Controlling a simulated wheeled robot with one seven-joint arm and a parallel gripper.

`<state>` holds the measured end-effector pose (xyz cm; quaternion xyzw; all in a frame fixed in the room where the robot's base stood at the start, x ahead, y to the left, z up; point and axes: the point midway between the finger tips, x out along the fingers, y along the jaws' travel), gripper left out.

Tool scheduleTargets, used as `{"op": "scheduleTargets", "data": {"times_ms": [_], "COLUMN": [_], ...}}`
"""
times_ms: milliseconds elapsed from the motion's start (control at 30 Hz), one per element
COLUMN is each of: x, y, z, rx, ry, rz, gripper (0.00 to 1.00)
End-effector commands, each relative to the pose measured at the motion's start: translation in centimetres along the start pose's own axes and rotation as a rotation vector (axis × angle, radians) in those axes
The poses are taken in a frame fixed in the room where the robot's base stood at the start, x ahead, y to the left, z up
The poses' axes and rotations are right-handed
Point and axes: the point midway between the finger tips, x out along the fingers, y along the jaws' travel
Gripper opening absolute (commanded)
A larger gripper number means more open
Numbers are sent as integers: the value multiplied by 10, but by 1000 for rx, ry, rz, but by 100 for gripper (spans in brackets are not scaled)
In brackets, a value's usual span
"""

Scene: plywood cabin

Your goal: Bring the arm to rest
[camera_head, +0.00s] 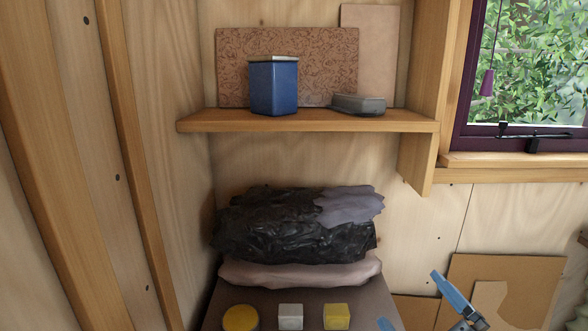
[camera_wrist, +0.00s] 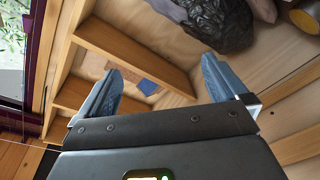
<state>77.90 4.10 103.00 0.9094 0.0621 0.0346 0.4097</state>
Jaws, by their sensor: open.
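My gripper (camera_head: 410,298) is at the lower right of the head view, in front of the low surface's right side. Its two blue fingers are spread apart with nothing visible between them. The wrist view also shows my gripper (camera_wrist: 160,67) open, the fingers apart and empty, pointing toward the shelf and plywood wall. Most of my arm is outside the head view.
A low dark surface (camera_head: 270,296) holds a yellow round thing (camera_head: 240,318), a white block (camera_head: 290,317), a yellow block (camera_head: 337,317) and a black bag (camera_head: 290,230). The shelf (camera_head: 310,122) above bears a blue canister (camera_head: 273,88) and a grey dish (camera_head: 358,105).

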Motion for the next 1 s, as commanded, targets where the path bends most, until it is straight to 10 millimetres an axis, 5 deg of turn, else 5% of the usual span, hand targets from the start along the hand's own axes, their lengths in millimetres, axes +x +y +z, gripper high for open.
{"op": "scheduleTargets", "data": {"times_ms": [200,500,800,1000], "x": [-76,-190,-298,-345], "y": [-46,-78,-75,-62], "z": [24,44,46,40], "rx": [269,546,741,824], "ry": [-113,-235,-308,-323], "rz": [15,43,43,23], "gripper": [100,100,100,100]}}
